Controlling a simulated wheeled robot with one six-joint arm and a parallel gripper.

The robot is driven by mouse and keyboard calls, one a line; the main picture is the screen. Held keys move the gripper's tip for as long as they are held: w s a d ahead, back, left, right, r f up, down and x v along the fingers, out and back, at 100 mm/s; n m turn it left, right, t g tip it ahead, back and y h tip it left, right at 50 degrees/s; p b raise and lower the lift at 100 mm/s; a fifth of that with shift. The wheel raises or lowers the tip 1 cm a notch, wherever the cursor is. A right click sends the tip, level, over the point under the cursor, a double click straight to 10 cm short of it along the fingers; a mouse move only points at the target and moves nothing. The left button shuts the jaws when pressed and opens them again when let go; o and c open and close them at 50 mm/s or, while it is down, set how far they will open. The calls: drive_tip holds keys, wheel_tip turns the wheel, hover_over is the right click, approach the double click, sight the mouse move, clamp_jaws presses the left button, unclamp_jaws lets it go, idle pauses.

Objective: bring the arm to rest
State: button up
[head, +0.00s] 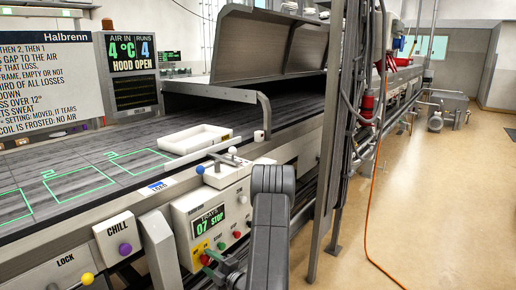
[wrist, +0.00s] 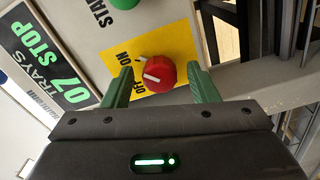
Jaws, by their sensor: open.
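My gripper (wrist: 165,85) is open, its two green fingers apart in the wrist view. A red knob (wrist: 159,73) with a white pointer mark, on a yellow OFF/ON plate (wrist: 182,40), shows between and just beyond the fingertips, with a gap on each side. I cannot tell how far it is in depth. Nothing is held. In the head view my gripper (head: 214,268) is low at the front of the white control box (head: 183,218), partly hidden by my dark arm. The box display (head: 208,221) reads "07 STOP".
A conveyor (head: 110,165) with green outlined squares runs behind the box, a white tray (head: 195,139) on it. A metal post (head: 340,120) with cables stands right of my arm. Floor (head: 440,200) at right is mostly clear.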

drive_tip(key=v, duration=1.3)
drive_tip(key=x, duration=1.3)
drive_tip(key=shift+a, duration=0.15)
drive_tip(key=shift+w+f+n+b, duration=0.2)
drive_tip(key=shift+n+b, duration=0.2)
drive_tip(key=shift+b, duration=0.2)
drive_tip(key=n+b, duration=0.4)
drive_tip(key=shift+s, duration=0.1)
drive_tip(key=n+b, duration=0.7)
drive_tip(key=b, duration=0.1)
drive_tip(key=shift+n, duration=0.4)
drive_tip(key=n+b, duration=0.3)
drive_tip(key=b, duration=0.2)
drive_tip(key=shift+r+n, duration=0.1)
drive_tip(key=shift+n, duration=0.3)
drive_tip(key=shift+r+n+b, duration=0.15)
drive_tip(key=shift+n+b, duration=0.55)
drive_tip(key=shift+b, duration=0.25)
